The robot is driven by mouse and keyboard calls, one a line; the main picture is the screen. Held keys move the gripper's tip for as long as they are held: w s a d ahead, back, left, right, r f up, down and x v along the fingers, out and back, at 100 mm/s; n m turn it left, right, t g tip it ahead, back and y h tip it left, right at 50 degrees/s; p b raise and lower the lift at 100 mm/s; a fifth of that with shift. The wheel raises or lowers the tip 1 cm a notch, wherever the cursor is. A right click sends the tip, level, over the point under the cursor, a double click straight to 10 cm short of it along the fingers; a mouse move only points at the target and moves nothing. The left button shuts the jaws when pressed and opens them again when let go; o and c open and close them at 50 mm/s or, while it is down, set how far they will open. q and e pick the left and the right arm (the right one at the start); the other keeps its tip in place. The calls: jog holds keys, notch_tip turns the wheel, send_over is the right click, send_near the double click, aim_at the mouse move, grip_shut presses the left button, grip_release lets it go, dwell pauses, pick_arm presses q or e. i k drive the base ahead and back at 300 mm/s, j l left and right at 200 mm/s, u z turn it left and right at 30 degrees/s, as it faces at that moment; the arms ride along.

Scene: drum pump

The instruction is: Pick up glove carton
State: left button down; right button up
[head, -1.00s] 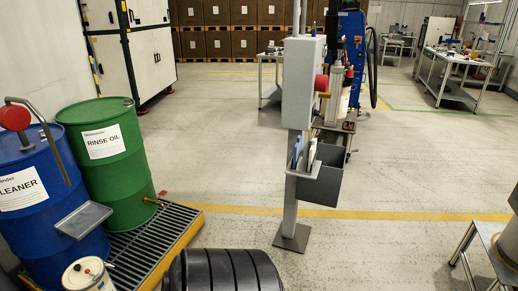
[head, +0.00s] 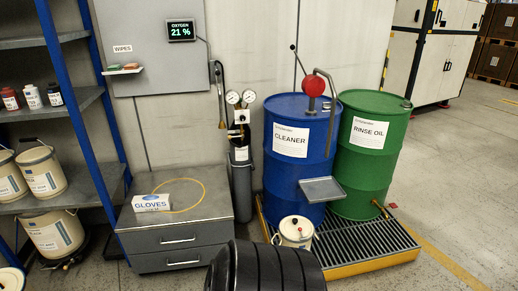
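The glove carton (head: 152,204) is a small white box with blue "GLOVES" lettering and a blue patch on top. It lies on the left part of the top of a low grey drawer cabinet (head: 212,211), near its front left edge. A thin yellow loop (head: 203,190) lies flat on the same top, just behind and right of the carton; I cannot tell whether they touch. Neither of my grippers shows in the head view.
Shelves (head: 90,97) with pails and bottles stand left of the cabinet. A gas cylinder (head: 241,190), the blue cleaner drum (head: 290,180) and green rinse oil drum (head: 367,175) stand right. A small pail (head: 296,233) sits before the drums. Floor (head: 470,190) at right is clear.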

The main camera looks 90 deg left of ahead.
aim_at(156, 202)
jog(key=u, duration=3.65)
jog(key=i+u, duration=0.1)
jog(key=l, duration=0.05)
